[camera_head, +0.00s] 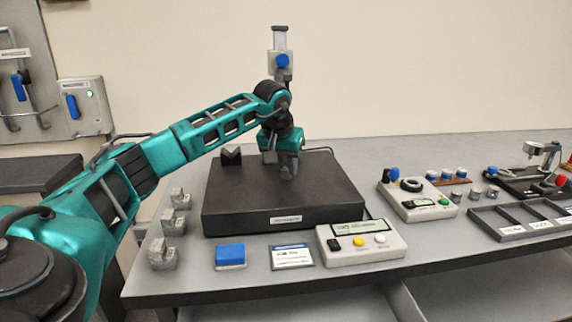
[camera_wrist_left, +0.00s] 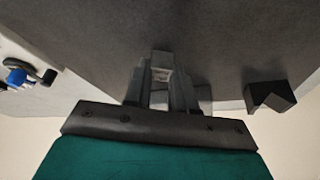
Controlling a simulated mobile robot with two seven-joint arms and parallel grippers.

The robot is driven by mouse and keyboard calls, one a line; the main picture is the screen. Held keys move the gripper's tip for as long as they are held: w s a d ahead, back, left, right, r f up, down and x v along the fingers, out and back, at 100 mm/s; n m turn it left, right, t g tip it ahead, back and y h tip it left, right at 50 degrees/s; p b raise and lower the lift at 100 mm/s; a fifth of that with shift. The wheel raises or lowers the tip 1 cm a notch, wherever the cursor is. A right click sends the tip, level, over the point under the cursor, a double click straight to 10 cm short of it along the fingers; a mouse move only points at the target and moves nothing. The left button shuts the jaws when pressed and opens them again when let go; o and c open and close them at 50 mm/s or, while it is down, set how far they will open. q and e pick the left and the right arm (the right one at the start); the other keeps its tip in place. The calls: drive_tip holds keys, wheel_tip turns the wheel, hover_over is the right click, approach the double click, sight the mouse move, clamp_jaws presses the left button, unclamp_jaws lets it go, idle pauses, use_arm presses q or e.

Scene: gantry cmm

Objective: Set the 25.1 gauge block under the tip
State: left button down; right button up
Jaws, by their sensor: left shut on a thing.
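My left gripper (camera_head: 287,168) reaches over the black plate (camera_head: 230,212) near its far side, pointing down. In the left wrist view my left gripper (camera_wrist_left: 161,72) is shut on a small grey gauge block (camera_wrist_left: 161,74) with a pale label. The label is too small to read, and the block is mostly hidden between the fingers. A gauge stand (camera_head: 280,62) with a blue knob rises behind my arm. Its lower part and tip are hidden by my wrist. My right gripper is not in view.
A dark V-block (camera_head: 231,156) sits on the plate's far left corner. Several grey metal pieces (camera_head: 173,222) stand left of the plate. A blue-topped block (camera_head: 230,256), a card (camera_head: 291,256) and a display box (camera_head: 361,243) lie in front. A compartment tray (camera_head: 512,232) is at right.

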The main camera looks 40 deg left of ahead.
use_arm(q)
drive_tip(key=shift+f, duration=0.4)
idle(0.3)
drive_tip(key=c, duration=0.8)
unclamp_jaws()
drive_tip(key=shift+c, duration=0.2)
drive_tip(key=p+v, duration=0.2)
drive_tip(key=v, duration=1.1)
